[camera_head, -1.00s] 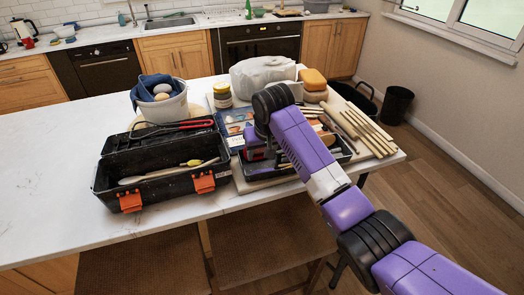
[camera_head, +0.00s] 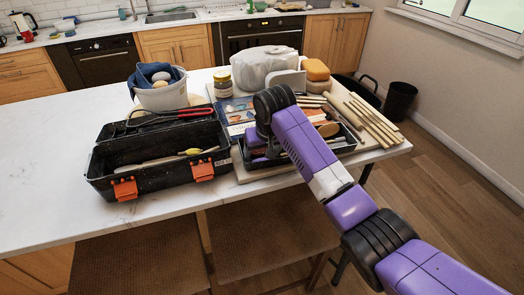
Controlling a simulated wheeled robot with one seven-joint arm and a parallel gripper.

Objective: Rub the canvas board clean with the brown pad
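A pale tan board (camera_head: 248,177) lies on the right part of the white counter, under a dark tray and other pottery things; only its edges show, and I take it for the canvas board. A brown-orange pad (camera_head: 316,69) lies on a stack at the board's far right corner. My gripper (camera_head: 262,152) points down over the left part of the dark tray, to the near left of the pad and apart from it. My wrist hides most of the gripper, so its fingers and anything between them cannot be made out.
An open black toolbox (camera_head: 155,174) with orange latches stands left of the tray (camera_head: 345,149). A bucket (camera_head: 164,97) and a jar (camera_head: 223,85) stand behind. A wrapped white lump (camera_head: 262,68) and wooden sticks (camera_head: 372,124) crowd the board. The counter's left side is clear.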

